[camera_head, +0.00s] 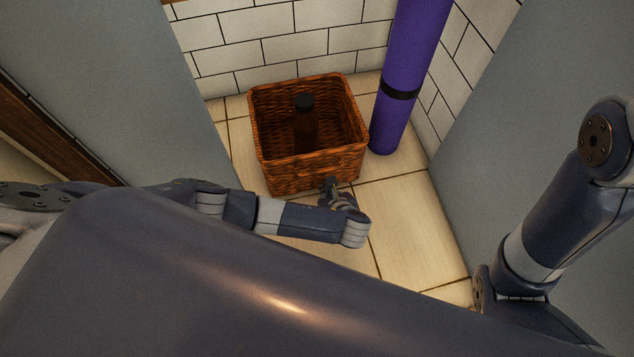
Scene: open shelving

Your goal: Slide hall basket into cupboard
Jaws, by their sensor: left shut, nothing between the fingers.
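A brown wicker basket (312,172) stands upright on the tiled floor between two grey panels, near the back wall of the cupboard. My left gripper (331,184) is shut and empty, right at the basket's near wall. I cannot tell for sure whether its fingertips touch the wicker. My right arm comes in at the right, and its gripper is not in view.
A purple rolled mat (402,75) with a black strap stands right of the basket, close to it. Grey panels (130,80) flank the space on both sides. White brick tiles (275,45) close the back. Floor (410,225) at the front right is clear.

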